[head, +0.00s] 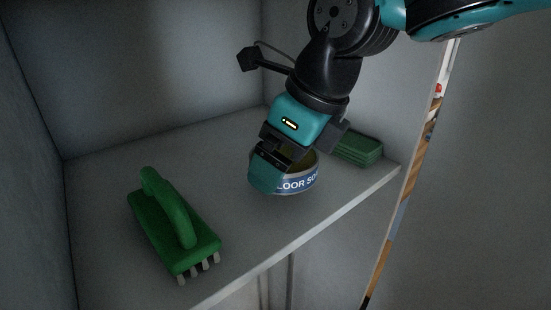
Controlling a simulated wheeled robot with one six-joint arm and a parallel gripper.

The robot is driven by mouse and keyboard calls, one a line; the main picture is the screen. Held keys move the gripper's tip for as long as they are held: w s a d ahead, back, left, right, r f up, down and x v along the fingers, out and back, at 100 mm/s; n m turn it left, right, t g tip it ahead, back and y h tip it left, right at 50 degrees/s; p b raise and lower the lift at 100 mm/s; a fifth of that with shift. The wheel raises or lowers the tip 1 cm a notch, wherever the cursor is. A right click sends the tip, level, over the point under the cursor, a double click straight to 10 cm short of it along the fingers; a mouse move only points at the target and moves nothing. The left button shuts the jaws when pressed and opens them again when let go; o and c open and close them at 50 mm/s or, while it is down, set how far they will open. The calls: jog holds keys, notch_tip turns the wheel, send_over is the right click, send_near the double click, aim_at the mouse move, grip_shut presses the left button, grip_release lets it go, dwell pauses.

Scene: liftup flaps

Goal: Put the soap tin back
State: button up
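The soap tin (299,183) is a low round tin with a blue band with white lettering, partly readable as "LOOR SO", and a dark yellowish top. It is in the head view, on or just above the grey shelf (240,235), upright or nearly so. My gripper (296,158) reaches down over it from above. One teal-tipped finger covers the tin's left side; the other finger is partly hidden behind, toward the right. I cannot tell whether the fingers press on the tin or stand just clear of it. The tin's underside is hidden.
A green scrubbing brush (171,221) with a handle lies at the front left of the shelf. A stack of green pads (358,148) sits at right, close to the tin and gripper. Walls close the left and back. The shelf between brush and tin is bare.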

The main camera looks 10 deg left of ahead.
jog(key=shift+w+a+r, duration=0.1)
jog(key=shift+a, duration=0.25)
jog(key=shift+a+f+p, duration=0.2)
jog(key=shift+f+p, duration=0.1)
jog(key=shift+p, duration=0.25)
jog(key=shift+f+p, duration=0.5)
jog(key=shift+f, duration=1.05)
jog(key=shift+f, duration=0.2)
jog(key=o, duration=0.8)
